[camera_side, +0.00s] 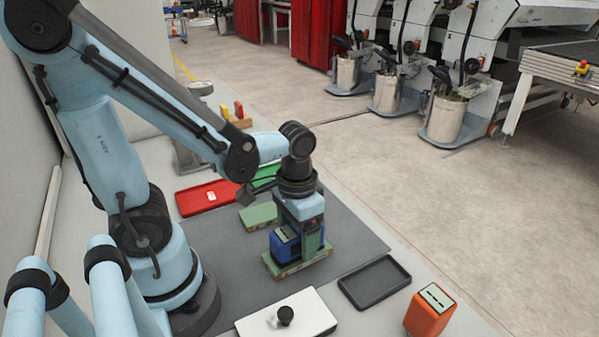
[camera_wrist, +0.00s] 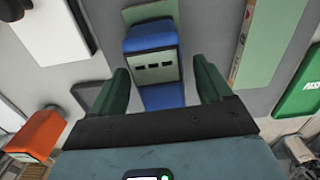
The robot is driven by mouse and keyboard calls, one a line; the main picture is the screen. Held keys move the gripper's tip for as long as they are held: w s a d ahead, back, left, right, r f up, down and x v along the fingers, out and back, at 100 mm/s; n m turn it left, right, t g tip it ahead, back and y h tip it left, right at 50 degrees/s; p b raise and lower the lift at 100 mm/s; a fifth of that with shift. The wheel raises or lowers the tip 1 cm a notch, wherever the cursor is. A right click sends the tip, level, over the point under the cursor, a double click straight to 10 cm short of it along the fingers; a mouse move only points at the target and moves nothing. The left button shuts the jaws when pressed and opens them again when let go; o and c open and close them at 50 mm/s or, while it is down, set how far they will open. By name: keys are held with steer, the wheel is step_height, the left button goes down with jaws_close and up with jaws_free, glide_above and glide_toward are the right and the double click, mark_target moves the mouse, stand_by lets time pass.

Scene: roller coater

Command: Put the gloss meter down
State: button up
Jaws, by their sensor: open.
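A blue block-shaped meter (camera_side: 284,246) with a pale display panel stands upright on a light green panel (camera_side: 270,266) on the grey mat. In the wrist view the blue meter (camera_wrist: 152,42) sits between my fingers, and part of the green panel (camera_wrist: 150,11) shows beyond it. My gripper (camera_side: 300,236) is low over the meter, and its green fingers are open on either side of it in the wrist view (camera_wrist: 162,78). A gap shows between each finger and the meter there. The meter's lower rear is partly hidden by my gripper.
An orange meter (camera_side: 429,311) stands at the front right. Beside it are an empty dark tray (camera_side: 362,294) and a white board (camera_side: 312,312) with a black knob. Behind lie a red tray (camera_side: 205,199), a green tray (camera_side: 268,172) and another light green panel (camera_side: 257,216).

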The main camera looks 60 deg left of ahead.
steer(key=shift+r, duration=0.15)
step_height(320, 180, up, 12)
steer(key=w+t, duration=0.1)
steer(key=w+f+t, duration=0.1)
steer(key=t, duration=0.1)
steer(key=w+f+t, duration=0.1)
steer(key=t, duration=0.1)
steer(key=shift+w+a+f, duration=0.2)
steer(key=shift+w+f, duration=0.05)
steer(key=shift+w, duration=0.05)
steer(key=shift+w+t, duration=0.7)
steer(key=shift+t, duration=0.4)
stand_by(0.4)
jaws_close()
stand_by(1.5)
